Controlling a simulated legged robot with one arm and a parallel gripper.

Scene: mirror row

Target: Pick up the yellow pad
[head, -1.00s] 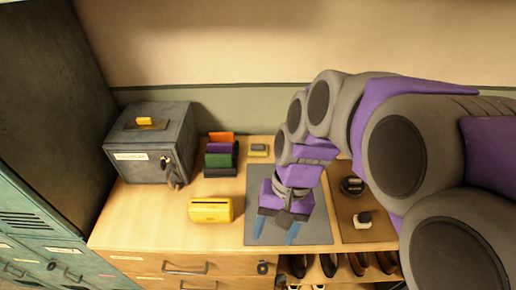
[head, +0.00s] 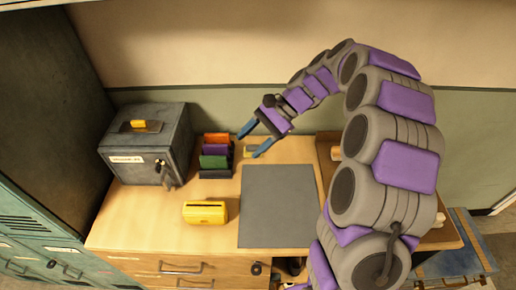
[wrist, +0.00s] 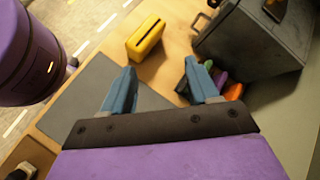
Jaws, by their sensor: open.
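A yellow slotted box (head: 205,213) stands at the desk's front, left of a bare grey mat (head: 278,205). Orange, purple and green blocks (head: 215,160) stand close left of my fingers. A dark metal box (head: 147,143) is further left. A brown tray (head: 325,160) lies right.

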